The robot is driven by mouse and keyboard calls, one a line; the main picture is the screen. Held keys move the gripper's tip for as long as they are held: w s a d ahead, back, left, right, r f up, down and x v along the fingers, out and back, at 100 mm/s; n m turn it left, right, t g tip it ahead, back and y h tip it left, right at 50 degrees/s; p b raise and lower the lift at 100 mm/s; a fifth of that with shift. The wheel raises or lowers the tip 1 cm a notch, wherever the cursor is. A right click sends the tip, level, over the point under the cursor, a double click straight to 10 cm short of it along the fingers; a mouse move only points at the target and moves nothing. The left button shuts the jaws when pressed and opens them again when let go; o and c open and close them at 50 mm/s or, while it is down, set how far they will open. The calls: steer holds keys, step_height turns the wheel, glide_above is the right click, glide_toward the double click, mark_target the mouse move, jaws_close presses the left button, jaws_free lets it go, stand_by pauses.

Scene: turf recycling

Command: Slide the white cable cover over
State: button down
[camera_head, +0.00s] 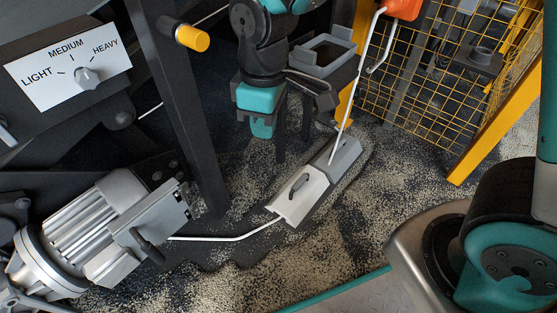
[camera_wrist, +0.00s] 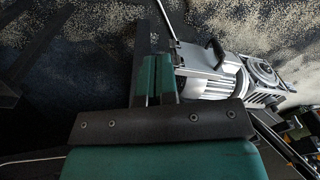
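The white cable cover (camera_head: 299,196) lies on the ground in the head view, tilted diagonally, with a dark handle on top. It sits against a grey channel piece (camera_head: 346,157) at its upper right. A white cable (camera_head: 235,239) enters its lower left end, and another stretch rises from the grey piece to an orange box (camera_head: 403,8). My gripper (camera_head: 293,135) points down above and behind the cover, apart from it. In the wrist view my gripper (camera_wrist: 156,55) shows two fingers with teal inner parts and nothing visibly held. The cover is not recognisable there.
A silver motor (camera_head: 105,225) stands at the left and shows in the wrist view (camera_wrist: 215,75). A dark post (camera_head: 180,110) and a yellow mesh guard (camera_head: 455,75) flank the space. Loose granules (camera_head: 215,280) cover the ground. A dial panel (camera_head: 70,65) is at upper left.

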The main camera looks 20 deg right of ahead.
steer(key=s+d+r+m+y+p, duration=0.3)
steer(key=s+d+r+m, duration=0.1)
steer(key=s+r, duration=0.9)
steer(key=shift+s+r+y, duration=0.25)
steer(key=shift+s+y, duration=0.05)
steer(key=shift+s, duration=0.05)
steer(key=shift+a, duration=0.1)
